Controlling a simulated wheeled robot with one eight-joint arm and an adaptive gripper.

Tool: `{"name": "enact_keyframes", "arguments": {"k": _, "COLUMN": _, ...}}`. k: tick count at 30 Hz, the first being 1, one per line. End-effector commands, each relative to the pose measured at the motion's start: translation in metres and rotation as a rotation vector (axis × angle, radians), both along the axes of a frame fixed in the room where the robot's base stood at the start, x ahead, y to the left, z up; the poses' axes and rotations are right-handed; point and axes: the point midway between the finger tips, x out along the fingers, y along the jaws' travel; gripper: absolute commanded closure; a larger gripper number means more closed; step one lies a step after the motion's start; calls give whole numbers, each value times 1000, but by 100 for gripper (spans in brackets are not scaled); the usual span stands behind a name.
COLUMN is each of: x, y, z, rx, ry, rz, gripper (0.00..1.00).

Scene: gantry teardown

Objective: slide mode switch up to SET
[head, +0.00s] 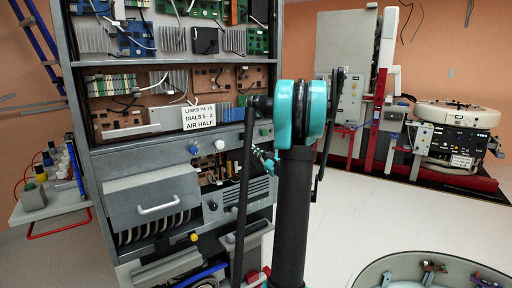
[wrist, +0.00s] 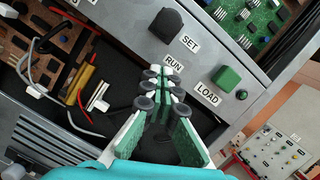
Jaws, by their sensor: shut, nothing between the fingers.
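The mode switch (wrist: 167,26) shows in the wrist view as a dark block on the grey panel strip. The SET label (wrist: 190,43) is just right of it and the RUN label (wrist: 173,63) is below it. The block looks roughly level with SET, though the angled view makes this hard to judge. My gripper (wrist: 161,78) is shut and empty. Its tips are just below the RUN label, apart from the block in the picture. In the head view my arm hides the switch and most of the gripper.
A green knob (wrist: 228,78) sits right of the switch, with a LOAD label (wrist: 207,93) below it. Below the strip is an open bay with loose wires (wrist: 75,95). Green circuit boards (wrist: 250,20) are above. In the head view a grey drawer (head: 153,196) juts out at left.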

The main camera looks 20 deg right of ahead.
Motion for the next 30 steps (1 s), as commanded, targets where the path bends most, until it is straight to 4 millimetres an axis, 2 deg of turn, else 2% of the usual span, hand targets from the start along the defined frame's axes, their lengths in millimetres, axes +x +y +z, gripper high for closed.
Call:
{"name": "enact_keyframes", "arguments": {"k": 1, "x": 4, "y": 0, "z": -9, "rx": 0, "ry": 0, "rz": 1, "gripper": 100}}
{"name": "enact_keyframes", "arguments": {"k": 9, "x": -55, "y": -21, "z": -20, "rx": -1, "ry": 1, "rz": -4, "gripper": 100}}
{"name": "enact_keyframes", "arguments": {"k": 15, "x": -80, "y": -29, "z": -26, "rx": -2, "ry": 0, "rz": -3, "gripper": 100}}
{"name": "enact_keyframes", "arguments": {"k": 21, "x": -90, "y": -31, "z": -28, "rx": -1, "ry": 1, "rz": 0, "gripper": 100}}
{"name": "enact_keyframes", "arguments": {"k": 30, "x": -90, "y": -31, "z": -29, "rx": -1, "ry": 1, "rz": 0, "gripper": 100}}
